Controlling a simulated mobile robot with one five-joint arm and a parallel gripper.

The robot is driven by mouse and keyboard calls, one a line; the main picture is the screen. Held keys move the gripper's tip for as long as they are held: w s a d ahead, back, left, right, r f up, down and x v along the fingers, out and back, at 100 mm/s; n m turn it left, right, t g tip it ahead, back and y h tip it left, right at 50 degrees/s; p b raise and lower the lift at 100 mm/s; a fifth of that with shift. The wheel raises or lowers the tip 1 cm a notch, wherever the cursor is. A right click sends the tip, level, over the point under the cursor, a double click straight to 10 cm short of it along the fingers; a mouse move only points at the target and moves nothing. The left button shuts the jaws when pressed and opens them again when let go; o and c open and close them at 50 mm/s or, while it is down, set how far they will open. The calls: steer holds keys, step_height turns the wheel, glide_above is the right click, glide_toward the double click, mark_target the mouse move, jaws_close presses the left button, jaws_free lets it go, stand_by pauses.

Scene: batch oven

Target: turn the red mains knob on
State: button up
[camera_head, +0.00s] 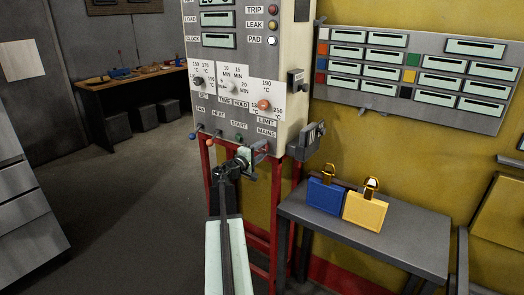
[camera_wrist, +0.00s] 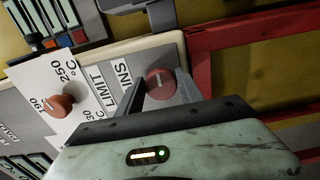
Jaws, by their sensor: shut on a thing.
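The red mains knob (camera_wrist: 161,83) sits on the panel just beside the MAINS label in the wrist view. It is round and dark red, with a pale line across its face. My gripper (camera_wrist: 160,88) has its two fingers on either side of the knob and is shut on it. In the head view my gripper (camera_head: 256,152) reaches up to the lower right corner of the oven's control panel (camera_head: 225,110), under the MAINS label. There the gripper mostly covers the knob.
An orange-red LIMIT knob (camera_wrist: 60,105) is close beside the mains knob. FAN, HEAT and START controls lie along the panel's bottom edge. A grey switch box (camera_head: 306,141) juts out to the right. A blue padlock (camera_head: 326,197) and a yellow padlock (camera_head: 365,211) stand on a grey table (camera_head: 400,244).

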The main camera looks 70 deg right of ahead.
stand_by(0.4)
steer(key=o, duration=1.3)
steer(key=v, duration=0.7)
steer(key=shift+w+a, duration=0.15)
steer(key=shift+a, duration=0.2)
